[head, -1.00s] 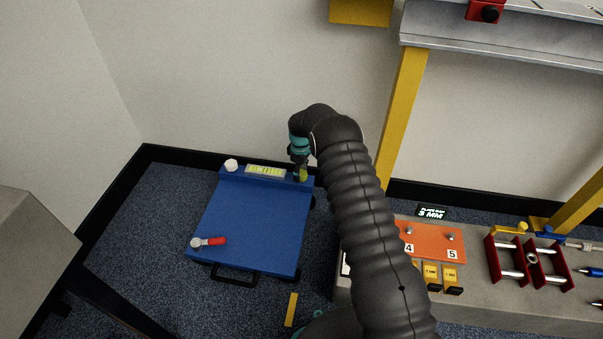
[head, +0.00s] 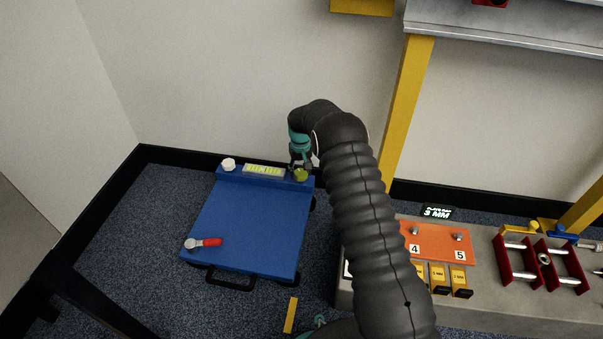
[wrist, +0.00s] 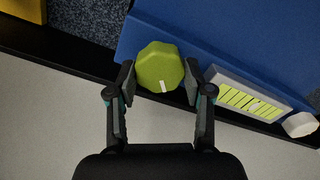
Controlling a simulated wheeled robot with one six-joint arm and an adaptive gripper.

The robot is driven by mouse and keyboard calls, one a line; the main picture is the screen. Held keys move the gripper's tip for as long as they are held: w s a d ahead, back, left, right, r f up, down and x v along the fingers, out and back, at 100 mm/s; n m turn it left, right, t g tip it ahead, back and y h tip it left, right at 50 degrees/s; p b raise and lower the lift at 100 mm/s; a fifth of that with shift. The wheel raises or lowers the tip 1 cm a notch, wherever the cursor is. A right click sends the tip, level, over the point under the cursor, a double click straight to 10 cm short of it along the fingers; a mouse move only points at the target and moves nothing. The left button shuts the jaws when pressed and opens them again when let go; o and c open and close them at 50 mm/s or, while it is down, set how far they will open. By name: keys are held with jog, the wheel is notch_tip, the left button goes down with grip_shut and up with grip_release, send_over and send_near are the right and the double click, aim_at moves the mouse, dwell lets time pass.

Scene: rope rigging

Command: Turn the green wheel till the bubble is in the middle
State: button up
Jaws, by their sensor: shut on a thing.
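The green wheel (wrist: 158,66) is a faceted knob with a white mark on its face. It sits at the back right corner of the blue table (head: 250,225). My gripper (wrist: 159,80) is shut on the wheel, one finger on each side; in the head view the gripper (head: 301,166) reaches down onto the wheel (head: 301,175). The level vial (wrist: 250,101) is yellow-green with dark lines, beside the wheel on the same raised strip; it also shows in the head view (head: 264,170). A small pale spot lies among its lines, but I cannot tell the bubble's exact position.
A white knob (head: 229,164) stands at the other end of the strip. A red-handled lever (head: 205,242) lies at the table's front left. The wall is close behind. A grey bench (head: 480,300) with an orange plate (head: 437,243) stands to the right.

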aim_at(301, 172)
jog(key=shift+s+m, duration=0.1)
jog(key=shift+m, duration=0.5)
jog(key=o, duration=1.2)
jog(key=shift+a, duration=0.1)
jog(key=shift+c, duration=0.2)
jog(key=shift+r, duration=0.1)
notch_tip(301, 172, up, 12)
